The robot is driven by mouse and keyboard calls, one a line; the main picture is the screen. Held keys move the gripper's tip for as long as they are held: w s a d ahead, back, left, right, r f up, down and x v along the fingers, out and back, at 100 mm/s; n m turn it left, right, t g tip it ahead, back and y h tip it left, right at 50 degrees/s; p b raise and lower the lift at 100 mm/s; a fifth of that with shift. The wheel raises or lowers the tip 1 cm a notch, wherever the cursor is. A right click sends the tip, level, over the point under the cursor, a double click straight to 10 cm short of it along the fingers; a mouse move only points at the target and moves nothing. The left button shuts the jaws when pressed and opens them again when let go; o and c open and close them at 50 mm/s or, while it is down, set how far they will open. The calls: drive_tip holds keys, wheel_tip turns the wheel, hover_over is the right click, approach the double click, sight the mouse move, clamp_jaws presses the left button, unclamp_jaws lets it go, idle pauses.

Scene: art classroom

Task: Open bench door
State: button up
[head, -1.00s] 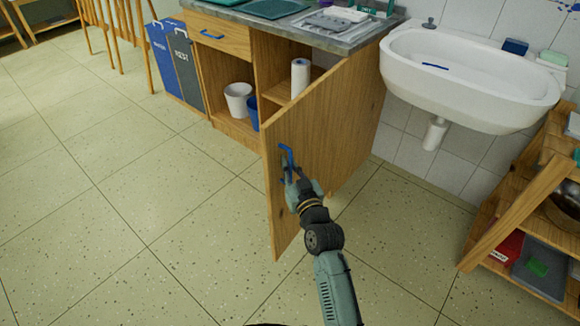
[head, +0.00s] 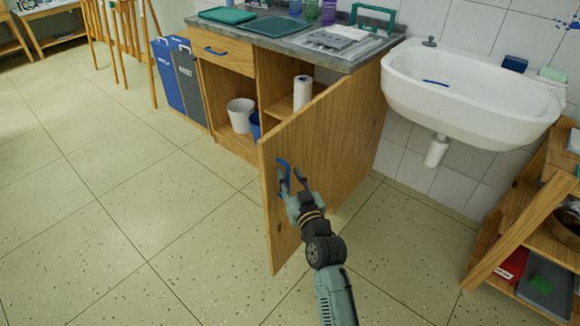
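The wooden bench door (head: 325,150) stands swung wide open at the right side of the bench (head: 284,72), and the shelves inside are exposed. Its blue handle (head: 283,174) is on the door face, near the free edge. My gripper (head: 292,180) is at the handle with its fingers spread apart. One finger is close beside or overlapping the handle, and the other is to its right. I cannot tell whether the gripper touches the handle. The lower part of the door is partly hidden by my arm.
A white bucket (head: 240,114), a blue bucket (head: 255,126) and a paper roll (head: 302,92) are inside the bench. Blue and grey bins (head: 180,80) stand left. The floor at left is clear.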

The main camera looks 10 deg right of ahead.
sight(288, 170)
wheel_tip(288, 170, up, 7)
drive_tip(key=shift+w+a+r, duration=0.1)
drive_tip(key=shift+w+a, duration=0.05)
drive_tip(key=shift+r, duration=0.55)
wheel_tip(288, 170, down, 5)
drive_tip(key=shift+a+f+g, duration=0.1)
drive_tip(key=shift+a+g, duration=0.05)
drive_tip(key=shift+g, duration=0.85)
drive_tip(key=s+d+b, duration=0.1)
drive_tip(key=s+d, duration=0.7)
drive_tip(key=d, duration=0.1)
drive_tip(key=shift+d, duration=0.35)
